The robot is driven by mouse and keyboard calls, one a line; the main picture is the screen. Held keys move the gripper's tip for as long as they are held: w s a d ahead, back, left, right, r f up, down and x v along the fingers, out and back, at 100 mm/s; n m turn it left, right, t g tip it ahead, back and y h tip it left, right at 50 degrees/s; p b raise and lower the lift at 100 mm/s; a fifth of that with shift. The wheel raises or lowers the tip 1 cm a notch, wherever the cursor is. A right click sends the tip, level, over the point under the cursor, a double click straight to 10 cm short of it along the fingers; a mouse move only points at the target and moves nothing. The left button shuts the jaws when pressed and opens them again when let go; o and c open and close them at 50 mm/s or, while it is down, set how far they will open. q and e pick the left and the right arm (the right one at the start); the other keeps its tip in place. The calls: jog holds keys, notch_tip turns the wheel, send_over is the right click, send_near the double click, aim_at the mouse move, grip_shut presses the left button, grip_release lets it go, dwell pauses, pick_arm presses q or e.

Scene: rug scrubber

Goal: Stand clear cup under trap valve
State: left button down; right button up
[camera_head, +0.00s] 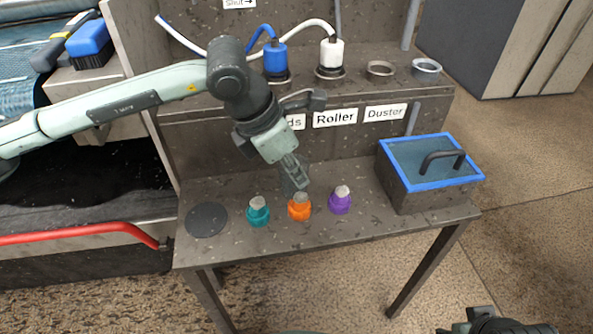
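My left gripper (295,182) points down over the bench, just above and behind the orange capped piece (299,208). Its fingers are close together, and I cannot tell whether they hold anything. I cannot make out a clear cup anywhere in this view. I cannot identify the trap valve for certain; a dark grey fitting (318,99) sticks out beside my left wrist, partly hidden by it. My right gripper (497,322) shows only in part at the bottom right edge, and its fingers are cut off.
The bench (345,232) also holds a teal piece (258,213), a purple piece (340,201), a dark round disc (207,219) and a blue-rimmed lidded box (429,178). A blue plug (275,58) and a white plug (331,53) stand on the ledge behind. Bare bench lies along the front.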

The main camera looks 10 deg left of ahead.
pick_arm(q)
jog(key=c, duration=2)
grip_release()
